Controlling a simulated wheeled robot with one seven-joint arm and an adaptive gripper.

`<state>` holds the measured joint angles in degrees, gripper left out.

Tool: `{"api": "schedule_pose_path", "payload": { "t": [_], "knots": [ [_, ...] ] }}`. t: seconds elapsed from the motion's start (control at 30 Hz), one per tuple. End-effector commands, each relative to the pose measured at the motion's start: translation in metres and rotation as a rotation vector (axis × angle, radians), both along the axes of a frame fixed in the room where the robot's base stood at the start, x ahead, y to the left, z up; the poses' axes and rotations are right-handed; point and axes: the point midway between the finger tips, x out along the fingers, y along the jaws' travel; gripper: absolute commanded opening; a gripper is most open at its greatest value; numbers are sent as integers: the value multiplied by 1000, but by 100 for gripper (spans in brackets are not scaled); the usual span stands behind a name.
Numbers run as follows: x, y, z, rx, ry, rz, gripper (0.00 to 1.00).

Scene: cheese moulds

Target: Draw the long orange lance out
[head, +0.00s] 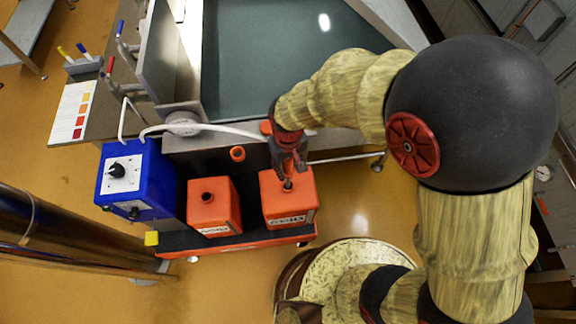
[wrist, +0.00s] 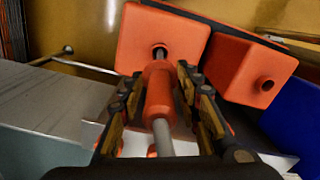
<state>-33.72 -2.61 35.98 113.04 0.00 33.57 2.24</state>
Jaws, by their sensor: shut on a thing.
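The lance (wrist: 159,92) has an orange sleeve on a grey rod. In the wrist view its lower end goes into the dark opening on top of an orange canister (wrist: 190,35). My gripper (head: 289,168) is above this right-hand canister (head: 277,207) in the head view. Its fingers are shut on the lance's orange sleeve, one on each side, also in the wrist view (wrist: 160,85). The lance stands roughly upright in the opening. How much of it is inside the canister is hidden.
A second orange canister (head: 205,212) with an open neck stands to the left on the black, orange-edged platform (head: 250,239). A blue control box (head: 150,185) with a dial is further left. A white hose (head: 225,128) runs behind, near a vat (head: 290,50).

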Motion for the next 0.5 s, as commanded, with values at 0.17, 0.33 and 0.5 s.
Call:
{"api": "schedule_pose_path", "payload": {
  "t": [0.17, 0.33, 0.5],
  "knots": [
    [0, 0, 10, 1, -1, 0, 0],
    [0, 0, 18, 0, 0, 0, 0],
    [0, 0, 25, 0, 0, 0, 0]
  ]
}}
